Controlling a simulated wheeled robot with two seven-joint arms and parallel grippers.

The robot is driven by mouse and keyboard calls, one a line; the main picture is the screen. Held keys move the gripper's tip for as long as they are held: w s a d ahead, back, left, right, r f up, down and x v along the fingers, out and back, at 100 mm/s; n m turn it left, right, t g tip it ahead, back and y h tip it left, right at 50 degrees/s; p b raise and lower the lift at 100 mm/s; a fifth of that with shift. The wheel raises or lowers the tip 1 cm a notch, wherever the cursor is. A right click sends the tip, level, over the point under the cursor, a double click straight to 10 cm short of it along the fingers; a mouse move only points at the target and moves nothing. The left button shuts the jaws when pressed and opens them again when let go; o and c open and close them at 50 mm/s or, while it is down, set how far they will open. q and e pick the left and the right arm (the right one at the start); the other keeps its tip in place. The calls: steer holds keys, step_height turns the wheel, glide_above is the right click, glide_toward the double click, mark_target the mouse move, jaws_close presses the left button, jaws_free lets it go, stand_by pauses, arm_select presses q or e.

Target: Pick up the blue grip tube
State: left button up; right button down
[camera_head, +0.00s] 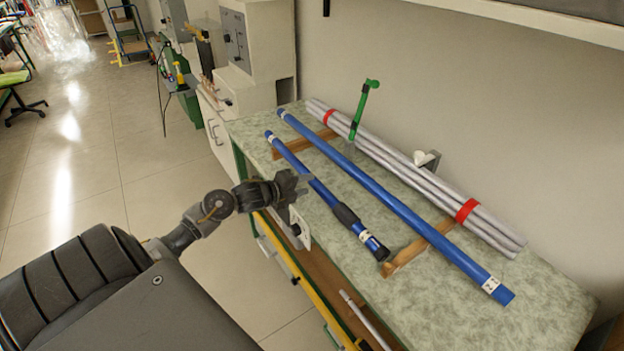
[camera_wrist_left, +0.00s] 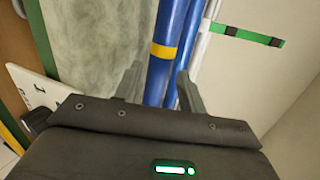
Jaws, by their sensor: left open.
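The blue grip tube (camera_head: 322,192) lies slanting near the front of the bench, with a black grip sleeve and a black end at its lower right. In the left wrist view, a blue tube with a yellow band, which looks like the grip tube (camera_wrist_left: 166,50), shows between the spread fingers of the left gripper (camera_wrist_left: 160,88). I cannot tell whether the fingers touch it. My right gripper is out of view.
A longer plain blue tube (camera_head: 390,203) lies just behind, and a bundle of grey tubes (camera_head: 408,172) with red bands lies near the wall. Wooden rests (camera_head: 418,249) support them. A green handle (camera_head: 363,108) rises at the back. The bench's front right (camera_head: 450,315) is clear.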

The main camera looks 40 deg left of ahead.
arm_select(q)
steer(key=shift+x, duration=1.05)
jaws_close()
steer(key=shift+r, duration=0.1)
